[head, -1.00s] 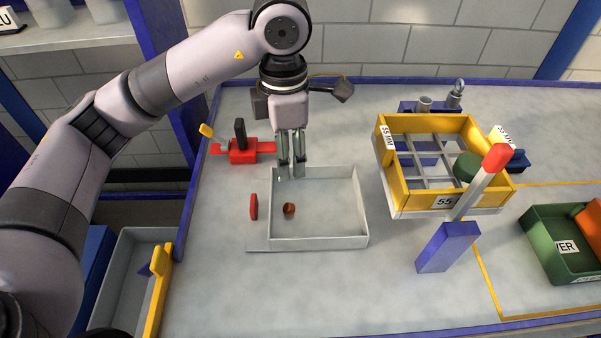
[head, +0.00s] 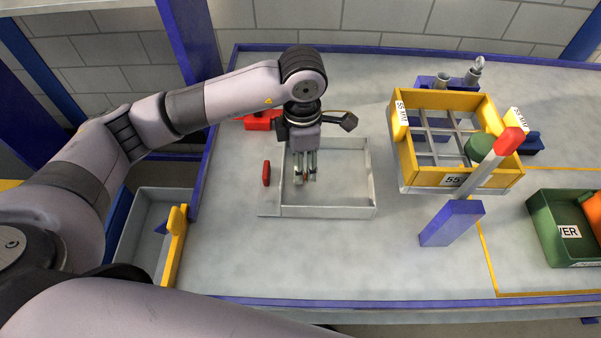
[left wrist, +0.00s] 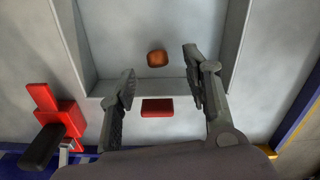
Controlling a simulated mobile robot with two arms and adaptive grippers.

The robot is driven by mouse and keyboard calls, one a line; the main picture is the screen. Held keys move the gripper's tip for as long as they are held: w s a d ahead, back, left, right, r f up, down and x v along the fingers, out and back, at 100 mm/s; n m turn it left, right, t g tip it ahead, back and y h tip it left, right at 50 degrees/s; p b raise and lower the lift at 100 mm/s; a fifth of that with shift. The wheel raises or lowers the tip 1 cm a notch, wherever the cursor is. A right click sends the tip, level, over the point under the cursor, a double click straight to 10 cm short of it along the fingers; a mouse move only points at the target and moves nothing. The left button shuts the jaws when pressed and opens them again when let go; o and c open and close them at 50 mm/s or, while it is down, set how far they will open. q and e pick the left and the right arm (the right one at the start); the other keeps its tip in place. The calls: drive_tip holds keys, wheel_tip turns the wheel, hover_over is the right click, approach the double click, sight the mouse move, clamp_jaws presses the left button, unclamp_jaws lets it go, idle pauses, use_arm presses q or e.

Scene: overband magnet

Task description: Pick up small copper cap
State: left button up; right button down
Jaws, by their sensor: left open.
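The small copper cap (left wrist: 157,58) is a rounded reddish-brown piece lying on the floor of a shallow grey tray (left wrist: 120,40). My left gripper (left wrist: 160,75) is open, with its two fingers apart and the cap seen just beyond and between the tips. In the head view my left gripper (head: 306,178) points down inside the left part of the tray (head: 345,211). There the fingers mostly hide the cap. I cannot tell how high the tips are above it. My right gripper is not in view.
A small red block (head: 266,173) stands just outside the tray's left wall. A red fixture with a black handle (left wrist: 62,125) lies close by. To the right are a yellow sorting frame (head: 408,160), a blue post base (head: 451,223) and a green bin (head: 548,225). The front table is clear.

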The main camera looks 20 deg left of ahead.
use_arm(q)
drive_tip(key=f, duration=0.1)
drive_tip(key=f+p, duration=0.1)
drive_tip(key=f, duration=0.1)
drive_tip(key=shift+a+f, duration=0.35)
drive_tip(key=shift+f, duration=0.55)
drive_tip(key=shift+c, duration=0.6)
clamp_jaws()
